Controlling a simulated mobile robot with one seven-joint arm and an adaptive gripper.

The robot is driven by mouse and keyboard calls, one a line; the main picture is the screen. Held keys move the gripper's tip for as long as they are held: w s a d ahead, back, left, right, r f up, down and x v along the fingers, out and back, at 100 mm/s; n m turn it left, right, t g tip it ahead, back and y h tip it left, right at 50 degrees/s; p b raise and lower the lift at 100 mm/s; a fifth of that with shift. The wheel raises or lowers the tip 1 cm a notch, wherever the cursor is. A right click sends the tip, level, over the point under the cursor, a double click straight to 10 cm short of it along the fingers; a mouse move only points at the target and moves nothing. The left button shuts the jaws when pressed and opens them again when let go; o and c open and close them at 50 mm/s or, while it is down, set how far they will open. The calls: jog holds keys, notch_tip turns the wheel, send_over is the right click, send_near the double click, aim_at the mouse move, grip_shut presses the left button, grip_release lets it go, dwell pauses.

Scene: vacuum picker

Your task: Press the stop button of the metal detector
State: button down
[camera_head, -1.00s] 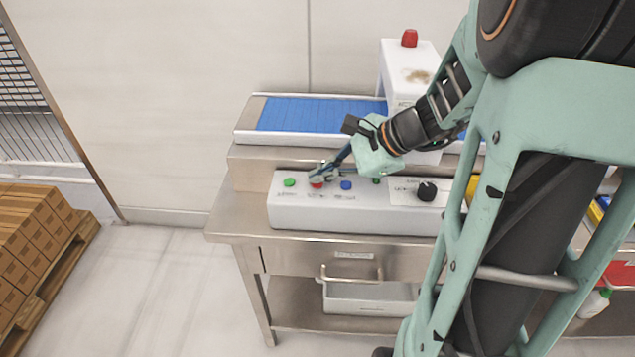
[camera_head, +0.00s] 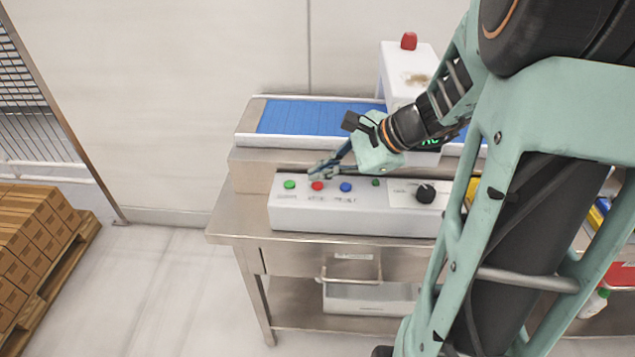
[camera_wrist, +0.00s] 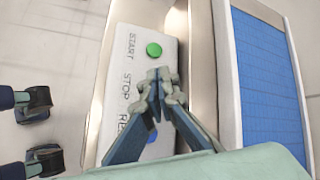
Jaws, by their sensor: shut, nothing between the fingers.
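The metal detector's white control box (camera_head: 372,217) sits on a steel table. On its top are a green button (camera_head: 289,184), a red button (camera_head: 317,186), a blue button (camera_head: 346,187) and a black knob (camera_head: 426,193). My gripper (camera_head: 319,174) is shut and empty, its tips just behind and seemingly above the red button. In the wrist view my gripper (camera_wrist: 160,76) hides the red button beside the STOP label (camera_wrist: 127,87). The green button (camera_wrist: 154,50) by START is clear there, and the blue button (camera_wrist: 151,135) is partly covered.
A blue conveyor belt (camera_head: 318,115) runs behind the box. The white detector housing (camera_head: 405,66) with a red lamp (camera_head: 409,40) stands at the back. My arm covers the right side.

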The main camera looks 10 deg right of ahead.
aim_at(321, 186)
notch_tip(321, 186, up, 5)
jog(key=p, duration=0.4)
jog(key=shift+r, duration=0.1)
dwell(0.8)
